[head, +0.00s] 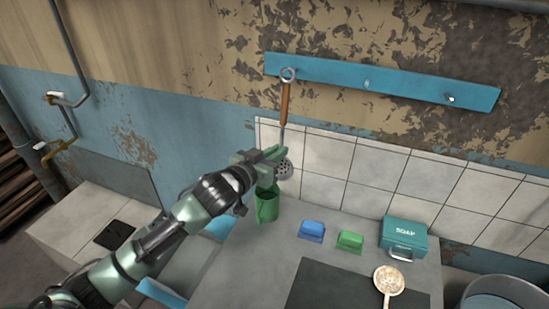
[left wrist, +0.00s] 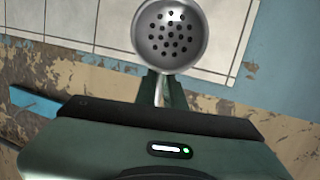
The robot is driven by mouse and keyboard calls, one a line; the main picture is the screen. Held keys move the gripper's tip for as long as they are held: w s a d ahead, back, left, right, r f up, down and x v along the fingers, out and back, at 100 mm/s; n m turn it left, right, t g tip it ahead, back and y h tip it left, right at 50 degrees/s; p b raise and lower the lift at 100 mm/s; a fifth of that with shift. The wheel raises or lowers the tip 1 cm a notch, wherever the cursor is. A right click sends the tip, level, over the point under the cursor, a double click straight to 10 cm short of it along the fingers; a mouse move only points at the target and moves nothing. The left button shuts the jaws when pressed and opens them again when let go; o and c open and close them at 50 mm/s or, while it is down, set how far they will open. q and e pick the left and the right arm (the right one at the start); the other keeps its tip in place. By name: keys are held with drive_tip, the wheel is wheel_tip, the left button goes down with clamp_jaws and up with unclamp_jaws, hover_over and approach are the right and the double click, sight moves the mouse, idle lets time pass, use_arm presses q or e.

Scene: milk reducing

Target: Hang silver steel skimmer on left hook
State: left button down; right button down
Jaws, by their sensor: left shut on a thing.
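The silver steel skimmer (head: 284,169) is upright, with its perforated bowl down, a brown handle (head: 284,104) above and a ring (head: 288,74) at the top. The ring overlaps the left end of the blue hook board (head: 400,87), where the left hook is hidden; I cannot tell whether the ring is around it. My left gripper (head: 275,153) is shut on the skimmer's metal neck, just above the bowl. In the left wrist view the bowl (left wrist: 170,37) shows beyond the fingers (left wrist: 158,88). My right gripper is not in view.
Middle hook (head: 367,84) and right hook (head: 450,99) are empty.

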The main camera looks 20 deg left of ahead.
use_arm(q)
drive_tip(key=shift+w+f+b, duration=0.1)
drive_tip(key=shift+w+b, duration=0.4)
drive_tip(key=shift+w, duration=0.85)
drive_tip(key=shift+w+f, duration=0.5)
drive_tip(key=shift+w, duration=0.15)
drive_tip(key=c, duration=1.4)
unclamp_jaws()
drive_tip(key=shift+c, duration=0.2)
